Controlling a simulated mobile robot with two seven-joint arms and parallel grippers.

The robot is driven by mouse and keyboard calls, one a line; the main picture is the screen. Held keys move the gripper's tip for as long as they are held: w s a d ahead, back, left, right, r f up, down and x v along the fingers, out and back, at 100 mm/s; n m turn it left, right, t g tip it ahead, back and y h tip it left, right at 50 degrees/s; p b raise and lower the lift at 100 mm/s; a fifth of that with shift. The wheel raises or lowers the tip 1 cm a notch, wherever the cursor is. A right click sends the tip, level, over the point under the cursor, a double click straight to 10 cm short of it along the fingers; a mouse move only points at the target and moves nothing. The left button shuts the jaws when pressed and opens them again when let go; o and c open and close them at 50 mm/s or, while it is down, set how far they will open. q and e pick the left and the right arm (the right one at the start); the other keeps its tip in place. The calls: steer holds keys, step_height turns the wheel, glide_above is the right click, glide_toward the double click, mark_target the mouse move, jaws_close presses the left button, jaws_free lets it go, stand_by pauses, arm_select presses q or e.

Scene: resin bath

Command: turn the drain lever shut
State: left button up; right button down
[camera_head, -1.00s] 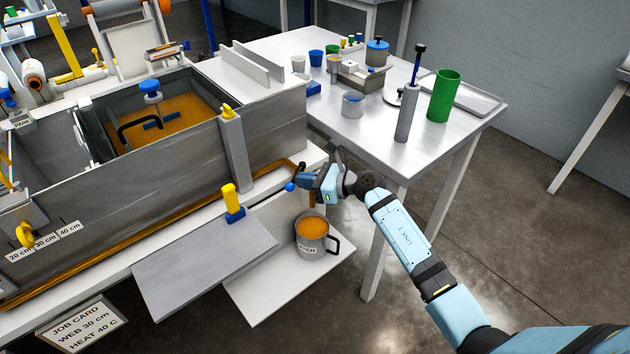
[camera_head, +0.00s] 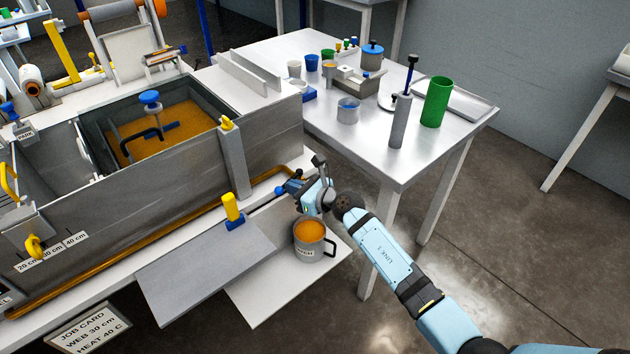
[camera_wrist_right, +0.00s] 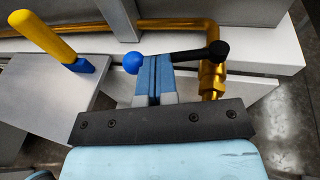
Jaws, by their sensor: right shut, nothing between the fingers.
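The drain lever (camera_wrist_right: 183,56) shows in the right wrist view as a thin dark bar. It runs sideways from a black hub over a brass valve (camera_wrist_right: 212,75) to a blue ball (camera_wrist_right: 133,63) at its left end. My right gripper (camera_wrist_right: 153,70) is shut and empty, its blue fingertips close beside the bar, just right of the ball. I cannot tell if they touch it. In the head view my right gripper (camera_head: 288,188) is at the bath's lower front edge and hides most of the valve and lever. My left gripper is not in view.
A mug of orange resin (camera_head: 309,240) stands below the gripper on a pale shelf (camera_head: 270,285). A yellow handle with a blue base (camera_head: 232,208) stands left of the gripper. The grey bath (camera_head: 130,215) is behind, and a metal table (camera_head: 385,150) stands to the right.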

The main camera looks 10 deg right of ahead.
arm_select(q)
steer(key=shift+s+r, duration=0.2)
arm_select(e)
steer(key=shift+w+a, duration=0.35)
steer(key=shift+a, duration=0.2)
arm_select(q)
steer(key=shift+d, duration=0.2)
arm_select(e)
steer(key=shift+a, duration=0.1)
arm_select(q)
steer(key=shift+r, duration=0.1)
